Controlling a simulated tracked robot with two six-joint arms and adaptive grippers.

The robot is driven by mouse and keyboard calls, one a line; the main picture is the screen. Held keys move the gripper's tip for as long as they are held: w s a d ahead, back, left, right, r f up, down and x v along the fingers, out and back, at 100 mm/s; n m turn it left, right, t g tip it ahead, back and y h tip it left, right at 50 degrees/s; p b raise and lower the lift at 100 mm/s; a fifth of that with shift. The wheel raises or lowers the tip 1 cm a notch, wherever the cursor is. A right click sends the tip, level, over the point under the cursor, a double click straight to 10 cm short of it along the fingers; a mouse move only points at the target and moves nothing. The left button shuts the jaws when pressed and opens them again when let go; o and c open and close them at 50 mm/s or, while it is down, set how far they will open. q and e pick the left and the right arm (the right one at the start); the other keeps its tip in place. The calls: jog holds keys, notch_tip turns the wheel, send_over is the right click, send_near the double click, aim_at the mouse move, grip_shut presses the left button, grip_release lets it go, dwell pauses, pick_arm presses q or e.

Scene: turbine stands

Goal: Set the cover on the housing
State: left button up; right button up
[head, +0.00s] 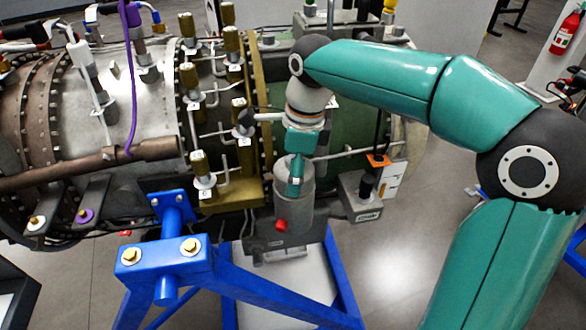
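A grey upright cylinder (304,212) with a red knob (281,225) low on its side stands by the lower edge of the turbine. I cannot tell whether it is the cover, the housing or both together. My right gripper (296,185) points down at the top of this cylinder. One teal finger shows edge-on against it; the other is hidden, so I cannot tell whether it grips anything. My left gripper is out of view.
The large turbine (150,110), with brass fittings, pipes and a purple cable (133,85), fills the left and middle. A blue stand (230,275) is below it. A box with an orange top (378,160) stands right of the cylinder. Open floor (390,275) lies at lower right.

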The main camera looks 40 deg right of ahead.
jog(key=shift+s+a+f, duration=0.1)
jog(key=shift+f, duration=0.25)
jog(key=o, duration=1.4)
jog(key=shift+o, duration=1.1)
jog(key=shift+r, duration=0.1)
jog(key=shift+r, duration=0.1)
jog(key=r+p, duration=0.4)
jog(key=d+r+p, duration=0.1)
jog(key=r+p, duration=0.1)
jog(key=r, duration=0.1)
jog(key=shift+s+p, duration=0.15)
jog(key=shift+p, duration=0.15)
jog(key=shift+a+f, duration=0.1)
